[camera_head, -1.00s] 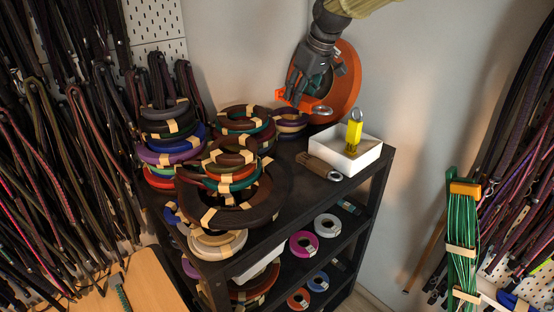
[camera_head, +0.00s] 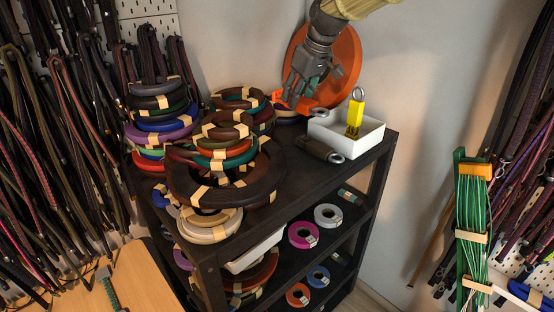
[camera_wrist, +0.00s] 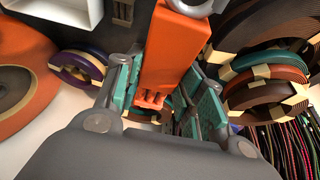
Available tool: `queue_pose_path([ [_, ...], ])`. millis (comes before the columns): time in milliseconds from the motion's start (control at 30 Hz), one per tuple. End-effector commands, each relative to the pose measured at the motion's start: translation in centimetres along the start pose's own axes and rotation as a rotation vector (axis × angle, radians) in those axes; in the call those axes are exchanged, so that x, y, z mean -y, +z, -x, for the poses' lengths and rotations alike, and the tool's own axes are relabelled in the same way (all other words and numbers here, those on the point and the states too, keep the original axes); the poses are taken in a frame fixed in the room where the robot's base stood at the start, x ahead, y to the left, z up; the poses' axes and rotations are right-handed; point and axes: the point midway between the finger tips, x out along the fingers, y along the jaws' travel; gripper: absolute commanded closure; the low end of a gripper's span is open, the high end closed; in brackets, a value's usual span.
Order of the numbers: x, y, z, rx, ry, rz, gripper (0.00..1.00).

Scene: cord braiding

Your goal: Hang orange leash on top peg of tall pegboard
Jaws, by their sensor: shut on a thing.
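My gripper (camera_head: 298,92) is shut on the orange leash (camera_head: 288,102), above the back of the black shelf's top. In the wrist view the flat orange leash (camera_wrist: 172,58) lies between the teal finger pads of my gripper (camera_wrist: 172,100), with a metal fitting at the picture's top edge. The leash's far end is out of that view. A white perforated pegboard (camera_head: 146,8) shows at the top left, and another pegboard (camera_head: 507,262) at the lower right behind hanging cords. I cannot tell which is the tall one, and no free top peg is visible.
The black shelf (camera_head: 290,190) holds stacked coils (camera_head: 225,160), a white tray (camera_head: 370,138) with a yellow tag (camera_head: 355,115), and a brown strap (camera_head: 318,148). A large orange disc (camera_head: 345,60) stands behind my gripper. Dark leashes crowd the left wall; green cords (camera_head: 471,215) hang right.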

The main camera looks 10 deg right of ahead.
Motion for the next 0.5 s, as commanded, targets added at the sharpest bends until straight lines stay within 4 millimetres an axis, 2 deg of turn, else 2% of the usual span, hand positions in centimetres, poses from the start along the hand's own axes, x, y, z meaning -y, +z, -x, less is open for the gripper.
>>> queue_pose_path([
  [33,0.0,0.6,-1.5,0.000,0.000,0.000,0.94],
  [233,0.0,2.5,-5.9,0.002,-0.001,0.001,0.94],
  [333,0.0,2.9,-7.1,0.000,0.000,0.001,0.94],
  [500,0.0,3.1,-7.5,0.000,0.000,0.001,0.94],
])
